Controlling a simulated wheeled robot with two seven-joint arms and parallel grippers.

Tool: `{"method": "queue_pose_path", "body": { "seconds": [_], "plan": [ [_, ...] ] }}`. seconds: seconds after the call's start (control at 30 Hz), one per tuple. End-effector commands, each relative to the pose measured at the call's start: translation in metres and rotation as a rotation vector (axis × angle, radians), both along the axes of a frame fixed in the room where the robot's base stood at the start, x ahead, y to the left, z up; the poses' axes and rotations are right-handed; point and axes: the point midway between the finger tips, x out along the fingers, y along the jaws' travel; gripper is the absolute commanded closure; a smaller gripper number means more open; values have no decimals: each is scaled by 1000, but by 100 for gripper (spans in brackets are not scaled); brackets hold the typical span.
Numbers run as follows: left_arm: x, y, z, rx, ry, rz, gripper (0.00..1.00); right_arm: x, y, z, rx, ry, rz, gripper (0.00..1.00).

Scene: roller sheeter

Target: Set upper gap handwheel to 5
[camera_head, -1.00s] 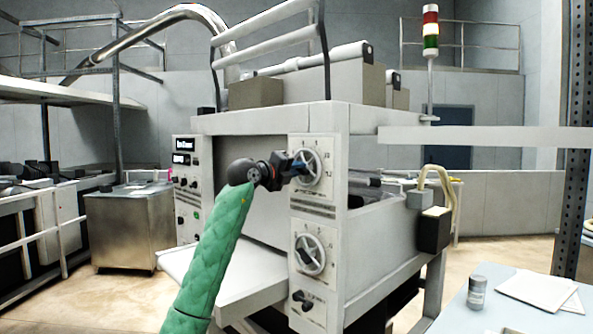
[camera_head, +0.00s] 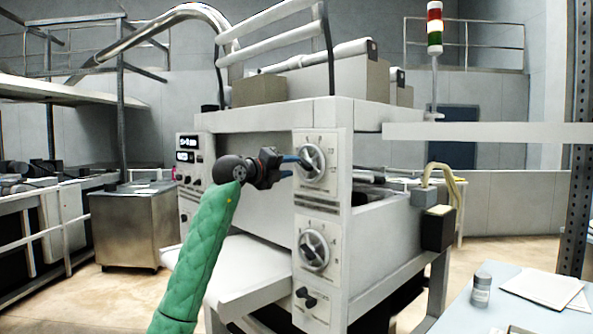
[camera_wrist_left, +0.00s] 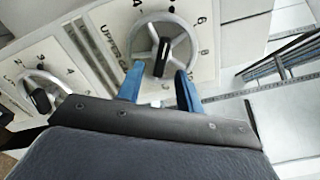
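The upper gap handwheel (camera_head: 316,163) is a silver ring with spokes and a black handle, on the upper white panel of the machine. In the left wrist view the handwheel (camera_wrist_left: 143,42) shows close up beside printed numbers and part of an "UPPER" label. Its black handle points down toward my fingers there. My left gripper (camera_head: 297,164) is at the wheel's left side in the head view. In the wrist view its blue fingertips (camera_wrist_left: 157,86) are apart, one on either side of the handle's lower end, with gaps visible. My right gripper is not in view.
A similar lower handwheel (camera_head: 314,251) sits below, with a small black knob (camera_head: 306,297) under it. A white feed tray (camera_head: 240,272) juts out at the left. A side table (camera_head: 510,318) with a small jar (camera_head: 480,291) stands at the lower right.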

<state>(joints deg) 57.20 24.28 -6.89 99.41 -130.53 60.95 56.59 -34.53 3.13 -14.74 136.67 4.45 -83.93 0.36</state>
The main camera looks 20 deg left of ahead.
Motion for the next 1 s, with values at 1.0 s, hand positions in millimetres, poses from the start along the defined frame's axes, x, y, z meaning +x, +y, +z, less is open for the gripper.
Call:
{"method": "queue_pose_path", "body": {
  "seconds": [1.0],
  "plan": [
    [-24,12,-1,0,0,-1,64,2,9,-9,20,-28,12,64]
  ]
}}
